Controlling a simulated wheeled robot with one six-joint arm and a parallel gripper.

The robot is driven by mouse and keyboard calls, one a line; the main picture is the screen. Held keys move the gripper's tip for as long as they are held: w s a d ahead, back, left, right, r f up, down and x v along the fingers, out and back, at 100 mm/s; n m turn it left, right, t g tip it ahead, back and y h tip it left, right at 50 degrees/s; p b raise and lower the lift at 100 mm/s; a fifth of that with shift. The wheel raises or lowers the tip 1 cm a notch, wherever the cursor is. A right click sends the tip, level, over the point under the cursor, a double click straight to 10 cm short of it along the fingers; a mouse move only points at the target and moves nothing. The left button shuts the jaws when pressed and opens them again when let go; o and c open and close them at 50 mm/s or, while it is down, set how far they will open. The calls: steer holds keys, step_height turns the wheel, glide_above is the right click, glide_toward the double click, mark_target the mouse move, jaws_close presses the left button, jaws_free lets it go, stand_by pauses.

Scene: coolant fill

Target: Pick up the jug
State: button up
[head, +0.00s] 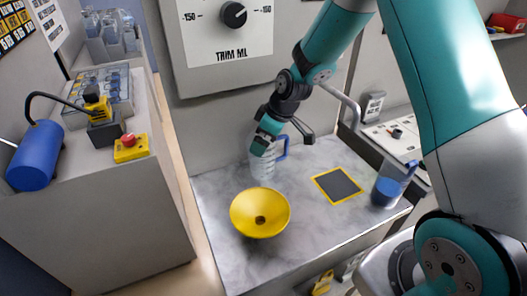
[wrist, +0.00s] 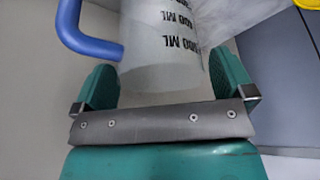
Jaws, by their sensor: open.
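A clear jug (head: 263,172) with black ML markings and a blue handle stands upright on the grey marbled worktop, against the back wall. In the wrist view the jug (wrist: 160,50) lies between the two green fingers, its blue handle (wrist: 82,35) to the left outside them. My gripper (head: 265,143) is at the jug's upper part and hides some of it in the head view. The fingers (wrist: 163,75) are spread, with a narrow gap visible beside the jug on the right; contact on the left is unclear.
A yellow funnel (head: 260,212) sits in front of the jug. A yellow-edged dark square (head: 338,185) lies to the right, and a second container with blue liquid (head: 387,190) stands beyond it. A dial panel (head: 220,40) hangs above the worktop. A blue cylinder (head: 36,155) is on the left counter.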

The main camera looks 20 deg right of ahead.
steer(key=shift+w+a+f, duration=0.15)
steer(key=shift+f, duration=0.3)
steer(key=shift+c, duration=0.2)
steer(key=c, duration=1)
steer(key=shift+r, duration=0.1)
